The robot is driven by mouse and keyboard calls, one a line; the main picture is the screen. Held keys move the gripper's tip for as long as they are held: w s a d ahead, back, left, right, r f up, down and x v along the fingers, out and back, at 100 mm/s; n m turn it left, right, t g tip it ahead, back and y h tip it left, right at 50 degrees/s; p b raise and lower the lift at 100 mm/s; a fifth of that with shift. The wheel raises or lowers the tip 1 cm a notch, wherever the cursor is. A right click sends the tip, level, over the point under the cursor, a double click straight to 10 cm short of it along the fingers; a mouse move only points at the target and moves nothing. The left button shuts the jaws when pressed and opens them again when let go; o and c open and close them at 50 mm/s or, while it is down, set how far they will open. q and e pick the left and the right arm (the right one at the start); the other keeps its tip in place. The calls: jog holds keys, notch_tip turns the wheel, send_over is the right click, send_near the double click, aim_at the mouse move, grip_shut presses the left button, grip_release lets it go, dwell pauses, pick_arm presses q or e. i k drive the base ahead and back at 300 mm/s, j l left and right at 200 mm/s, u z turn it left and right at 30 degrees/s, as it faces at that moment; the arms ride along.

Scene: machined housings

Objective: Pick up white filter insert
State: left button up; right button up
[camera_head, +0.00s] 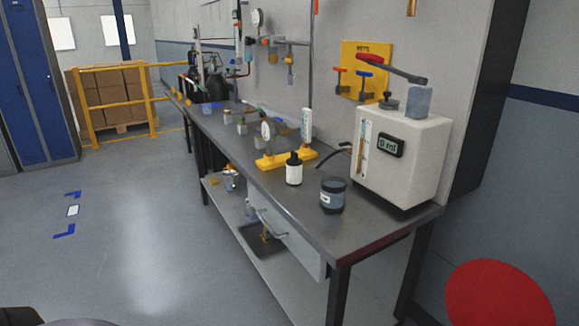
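I cannot clearly make out a white filter insert. A small white cylinder with a black top (294,170) stands upright near the workbench's front edge; it looks like a bottle. Small light-coloured housings or jars (242,127) stand farther back along the workbench (290,203); they are too small to tell what they hold. Neither of my grippers is in view.
A dark jar (333,194) and a white box-shaped tester (398,160) with a display stand at the bench's near end. A yellow gauge stand (285,158) is behind the bottle. A red round object (498,293) is bottom right.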

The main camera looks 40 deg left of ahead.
aim_at(294, 165)
jog(key=i+j, duration=0.15)
jog(key=j, duration=0.2)
jog(key=i+j, duration=0.15)
jog(key=j, duration=0.2)
jog(key=i+j, duration=0.15)
jog(key=j, duration=0.25)
jog(key=i+j, duration=0.15)
jog(key=j, duration=0.2)
